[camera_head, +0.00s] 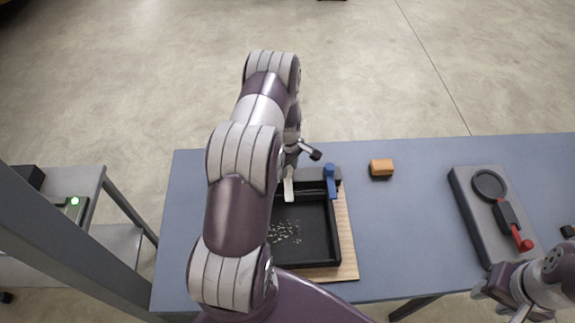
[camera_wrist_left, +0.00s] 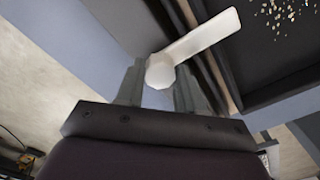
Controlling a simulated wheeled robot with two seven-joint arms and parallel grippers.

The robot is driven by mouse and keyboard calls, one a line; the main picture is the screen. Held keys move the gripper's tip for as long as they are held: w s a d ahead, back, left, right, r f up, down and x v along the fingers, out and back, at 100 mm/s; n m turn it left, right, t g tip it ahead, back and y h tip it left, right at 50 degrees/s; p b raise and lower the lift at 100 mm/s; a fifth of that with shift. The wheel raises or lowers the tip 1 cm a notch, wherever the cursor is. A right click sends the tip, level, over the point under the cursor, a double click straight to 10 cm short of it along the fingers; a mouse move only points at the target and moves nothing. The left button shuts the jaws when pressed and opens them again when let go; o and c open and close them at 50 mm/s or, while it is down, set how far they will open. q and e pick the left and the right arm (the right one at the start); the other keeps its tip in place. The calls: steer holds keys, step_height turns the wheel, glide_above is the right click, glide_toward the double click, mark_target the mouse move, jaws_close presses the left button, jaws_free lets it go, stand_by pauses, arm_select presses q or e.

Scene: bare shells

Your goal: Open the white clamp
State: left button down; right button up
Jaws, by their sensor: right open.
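The white clamp (camera_head: 288,187) is at the back edge of a black tray (camera_head: 341,240), left of a blue clamp (camera_head: 330,180). In the left wrist view, the white clamp's lever (camera_wrist_left: 208,38) runs up and right from its rounded end. My left gripper (camera_wrist_left: 158,92) has a finger on each side of that rounded end, and both appear to touch it. In the head view my left arm hides the tray's left part and most of the left gripper. My right gripper (camera_head: 500,292) is open and empty at the lower right, far from the clamps.
The tray holds pale crumbs (camera_head: 285,232) and rests on a wooden board (camera_head: 347,243). A grey fixture (camera_head: 468,205) with a black ring and red handle is further right. The blue-grey table (camera_head: 405,235) between is clear.

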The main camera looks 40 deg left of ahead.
arm_select(q)
steer(key=shift+w+a, duration=0.1)
steer(key=m+b, duration=0.2)
steer(key=shift+m, duration=0.4)
steer(key=m+b, duration=0.2)
steer(key=m, duration=0.3)
steer(key=shift+r+m, duration=0.1)
steer(key=shift+m, duration=0.2)
steer(key=m+b, duration=0.2)
steer(key=m, duration=0.3)
steer(key=shift+w+a, duration=0.1)
steer(key=shift+r+m+b, duration=0.2)
steer(key=shift+m+b, duration=0.35)
steer(key=shift+m, duration=1.55)
steer(key=shift+w+m, duration=0.1)
steer(key=shift+m, duration=0.2)
steer(key=c, duration=1)
jaws_free()
steer(key=o, duration=0.3)
steer(key=shift+f, duration=0.1)
